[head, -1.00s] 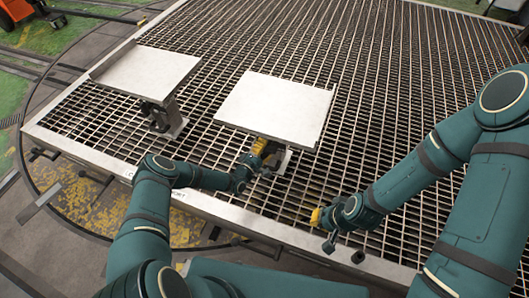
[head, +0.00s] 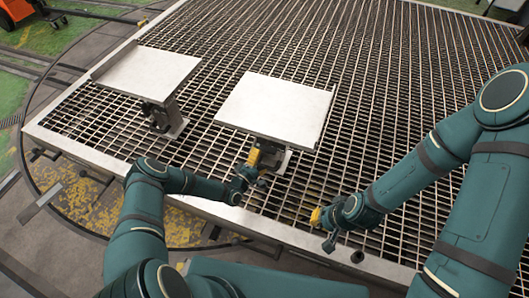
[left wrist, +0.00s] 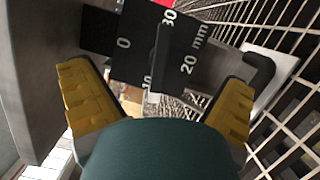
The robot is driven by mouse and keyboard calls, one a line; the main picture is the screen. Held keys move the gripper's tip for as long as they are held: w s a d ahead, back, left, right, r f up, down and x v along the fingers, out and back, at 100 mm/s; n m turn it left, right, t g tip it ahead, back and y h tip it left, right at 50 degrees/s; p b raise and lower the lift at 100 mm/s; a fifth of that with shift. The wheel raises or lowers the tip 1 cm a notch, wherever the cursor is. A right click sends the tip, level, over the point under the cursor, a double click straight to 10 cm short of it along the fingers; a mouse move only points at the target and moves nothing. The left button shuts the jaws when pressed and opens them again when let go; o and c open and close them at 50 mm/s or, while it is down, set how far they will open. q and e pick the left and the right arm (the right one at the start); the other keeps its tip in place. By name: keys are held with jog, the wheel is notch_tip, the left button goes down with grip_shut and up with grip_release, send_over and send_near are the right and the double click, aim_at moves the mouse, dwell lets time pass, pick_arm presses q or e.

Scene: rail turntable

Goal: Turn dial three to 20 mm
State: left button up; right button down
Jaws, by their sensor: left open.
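A dark dial (left wrist: 133,62) fills the upper middle of the left wrist view, with white marks 0, 10, 20 mm and 30 on its faces. A thin raised ridge stands between the 0 side and the 20 mm side. My left gripper (head: 253,160) is open, just below the front edge of the middle white plate (head: 274,108). Its yellow fingers (left wrist: 160,100) lie to either side below the dial, apart from it as far as I can see.
A second white plate (head: 145,76) stands at the left on a dark mount (head: 156,117). Both plates stand over a metal grating (head: 400,70) with a pale front rim (head: 85,152). A black rounded knob (left wrist: 259,68) is right of the dial in the wrist view.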

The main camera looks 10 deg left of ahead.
aim_at(266, 148)
pick_arm(q)
jog(key=shift+s+a, duration=0.25)
jog(key=shift+s, duration=0.9)
jog(key=shift+s+a, duration=0.2)
jog(key=shift+s, duration=0.95)
jog(key=shift+w+d+n+t+y+b, duration=0.25)
jog(key=shift+w+n+y, duration=0.4)
jog(key=shift+w, duration=0.85)
jog(key=shift+w+d+n+t+y+b, duration=0.1)
jog(key=shift+w+d+n+y, duration=0.3)
jog(key=shift+w+y, duration=0.75)
jog(key=shift+w+d+n+t+y+b, duration=0.15)
jog(key=shift+w+d+n+y, duration=0.25)
jog(key=shift+w, duration=1.45)
jog(key=shift+a, duration=0.1)
jog(key=shift+c, duration=0.3)
grip_shut()
